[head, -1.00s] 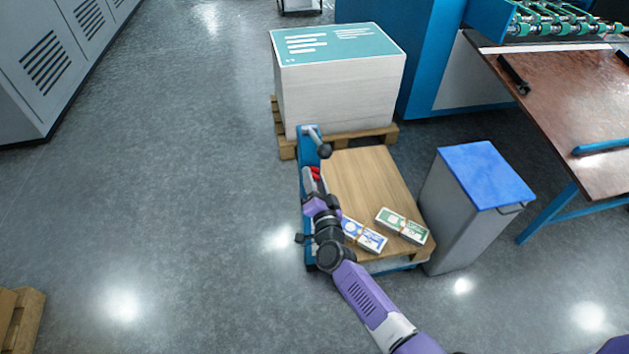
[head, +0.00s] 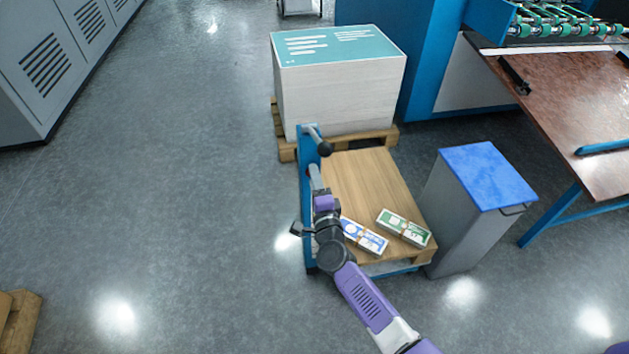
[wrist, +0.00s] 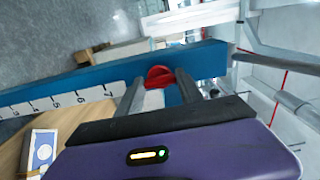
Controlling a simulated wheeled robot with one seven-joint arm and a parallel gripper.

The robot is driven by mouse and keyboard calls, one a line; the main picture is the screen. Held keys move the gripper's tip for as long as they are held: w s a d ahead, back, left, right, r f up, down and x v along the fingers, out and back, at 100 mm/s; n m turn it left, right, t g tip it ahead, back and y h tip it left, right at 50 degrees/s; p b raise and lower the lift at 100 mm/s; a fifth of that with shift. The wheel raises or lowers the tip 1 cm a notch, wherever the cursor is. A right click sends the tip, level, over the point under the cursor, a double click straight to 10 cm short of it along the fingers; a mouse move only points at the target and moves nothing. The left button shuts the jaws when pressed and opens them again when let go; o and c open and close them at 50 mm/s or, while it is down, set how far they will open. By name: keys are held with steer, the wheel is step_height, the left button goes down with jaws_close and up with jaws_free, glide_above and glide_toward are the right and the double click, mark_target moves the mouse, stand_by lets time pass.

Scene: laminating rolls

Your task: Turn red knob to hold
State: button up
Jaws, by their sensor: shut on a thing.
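The red knob (wrist: 159,75) sits on the blue upright (wrist: 205,58) beside a white numbered scale (wrist: 50,104) in the wrist view. My gripper (wrist: 160,85) is shut on the knob, with one finger on each side of it. In the head view my gripper (head: 316,180) reaches the blue upright (head: 305,225) at the left edge of the wooden platform. The knob is mostly hidden there by my gripper. Its setting cannot be read.
Two banded packs, one blue-white (head: 364,238) and one green-white (head: 403,228), lie on the wooden platform (head: 360,180). A crank handle (head: 321,146) stands at the upright's top. A paper stack (head: 340,100) is behind, and a grey bin (head: 455,225) is to the right.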

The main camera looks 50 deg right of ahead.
stand_by(0.4)
steer(key=o, duration=1.4)
steer(key=shift+s, duration=0.1)
steer(key=shift+p+v, duration=0.45)
steer(key=shift+v, duration=3.4)
steer(key=shift+a, duration=0.1)
